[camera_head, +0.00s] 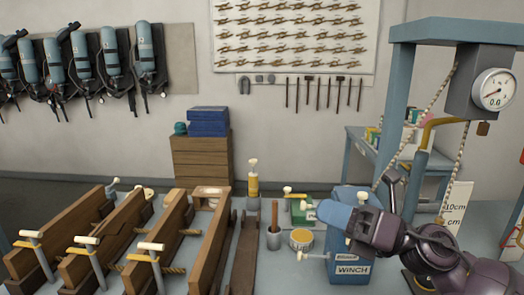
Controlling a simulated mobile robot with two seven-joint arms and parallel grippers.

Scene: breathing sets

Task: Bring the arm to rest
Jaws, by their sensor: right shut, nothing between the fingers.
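My right arm comes in from the lower right. Its gripper (336,214) is shut and empty, pointing left in front of the blue winch box (348,272). It covers part of the box's upper front, and I cannot tell whether it touches it. My left gripper is not in view.
Wooden beams with clamps (205,245) fill the bench's left. A blue frame (403,95) with a dial gauge (496,90) rises at right.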

